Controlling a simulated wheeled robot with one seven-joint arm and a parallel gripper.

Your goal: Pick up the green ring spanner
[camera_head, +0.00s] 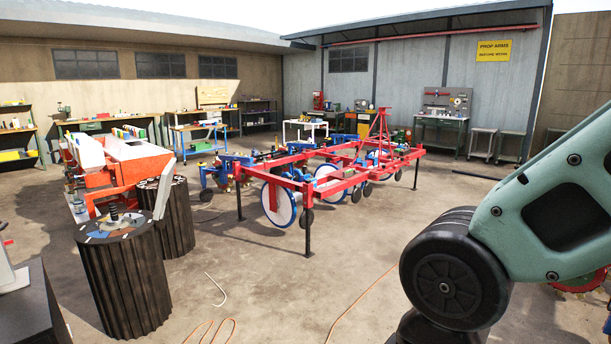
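I cannot make out a green ring spanner in the head view. Small items lie on the round top of a dark ribbed drum (116,226) at the left, but they are too small to name. Part of my arm fills the right side of the picture. My gripper is outside the picture, so its state does not show.
A red planter frame (330,176) with blue-rimmed wheels stands mid-floor. A second ribbed drum (172,215) and an orange machine (128,165) stand at the left. Cables (352,305) lie on the front floor. Workbenches (440,133) line the walls. The centre-right floor is clear.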

